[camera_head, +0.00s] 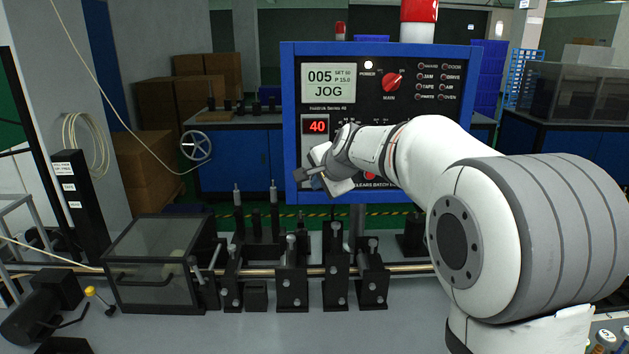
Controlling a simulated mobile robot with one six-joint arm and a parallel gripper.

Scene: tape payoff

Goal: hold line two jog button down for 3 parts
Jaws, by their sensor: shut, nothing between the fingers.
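A blue-framed control panel (455,53) stands at the centre. Its upper display (328,83) reads 005, SET 60, P 15.0 and JOG. A red readout (317,127) below it shows 40. A red MAIN knob (391,80) and a lit POWER lamp (368,65) are at the top. My gripper (306,174) is shut and empty, in front of the panel's lower left. My arm hides much of the lower panel, and I cannot make out the jog button or whether the gripper touches anything there.
A bench in front carries a metal rod (408,268) through several black clamp blocks (292,283). A clear-lidded black box (155,250) sits at left, with a dark motor (42,303) beside it. A black labelled post (75,203) stands at far left.

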